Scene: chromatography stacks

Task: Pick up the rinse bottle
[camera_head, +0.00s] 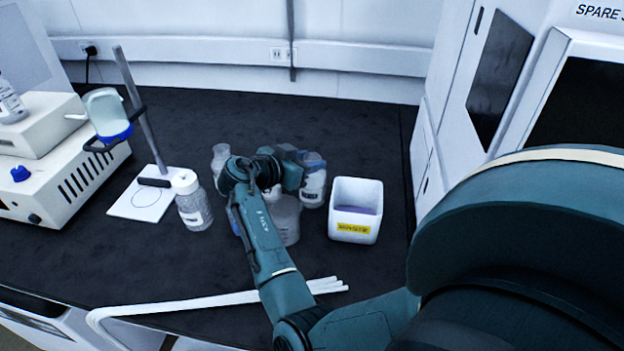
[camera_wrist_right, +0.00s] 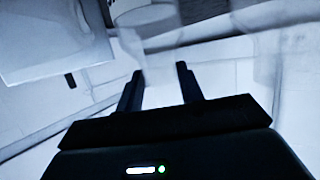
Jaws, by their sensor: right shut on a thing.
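My right gripper (camera_head: 293,168) is over a cluster of bottles in the middle of the bench. It is shut on a clear, translucent bottle, which shows between its two fingers in the right wrist view (camera_wrist_right: 160,68). In the head view this looks like the labelled bottle with a bluish top (camera_head: 314,182), just right of the jaws, taken as the rinse bottle. Its label is too small to read. My arm and gripper hide part of the cluster, and I cannot tell whether the bottle touches the bench. My left gripper is not in view.
A white waste bin (camera_head: 355,228) stands close on the right. A white-capped bottle (camera_head: 193,204) and a stand on a white plate (camera_head: 141,201) are on the left. A clear vessel (camera_head: 287,220) is under my arm. White tubes (camera_head: 215,301) lie in front. The bench behind is clear.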

